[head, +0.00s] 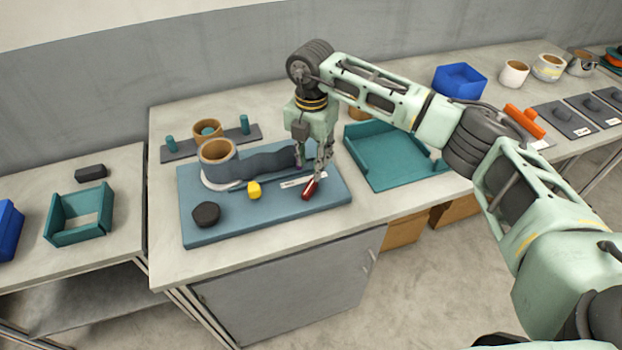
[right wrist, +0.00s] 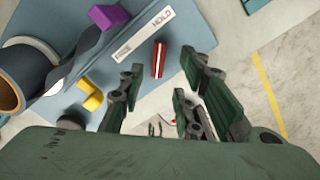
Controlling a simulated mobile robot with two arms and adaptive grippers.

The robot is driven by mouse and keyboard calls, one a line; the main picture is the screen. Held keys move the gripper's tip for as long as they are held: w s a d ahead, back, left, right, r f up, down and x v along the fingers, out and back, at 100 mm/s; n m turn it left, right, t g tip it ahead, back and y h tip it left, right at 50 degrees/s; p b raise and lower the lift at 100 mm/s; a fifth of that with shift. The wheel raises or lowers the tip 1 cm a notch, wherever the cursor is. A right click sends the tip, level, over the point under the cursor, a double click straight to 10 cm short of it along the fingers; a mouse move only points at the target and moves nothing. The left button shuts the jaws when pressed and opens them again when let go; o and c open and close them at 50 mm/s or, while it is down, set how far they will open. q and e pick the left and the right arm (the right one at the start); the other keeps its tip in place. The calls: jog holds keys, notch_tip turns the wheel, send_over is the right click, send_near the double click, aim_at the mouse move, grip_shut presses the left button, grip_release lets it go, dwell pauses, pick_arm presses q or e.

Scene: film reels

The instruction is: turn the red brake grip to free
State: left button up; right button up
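The red brake grip (head: 309,188) sits on the blue-grey board (head: 222,229), beside a white label strip (head: 290,183). In the right wrist view, the grip (right wrist: 159,60) stands nearly upright in the picture, its upper end toward the word HOLD on the strip (right wrist: 147,34); the other word is hard to read. My right gripper (head: 318,165) is above and just behind the grip. In the wrist view its fingers (right wrist: 160,74) are spread, with the grip showing in line with the gap between them. I see no contact. My left gripper is out of view.
A yellow block (head: 254,190), a black knob (head: 206,214) and a tan-rimmed cylinder (head: 217,152) are on the board. A purple block (right wrist: 110,16) lies beyond the strip. A teal tray (head: 390,178) stands to the right.

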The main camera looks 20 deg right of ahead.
aim_at(311, 184)
notch_tip(311, 184, down, 6)
jog(key=shift+a+f+p, duration=0.1)
jog(key=shift+p, duration=0.8)
jog(key=shift+f, duration=0.65)
grip_shut()
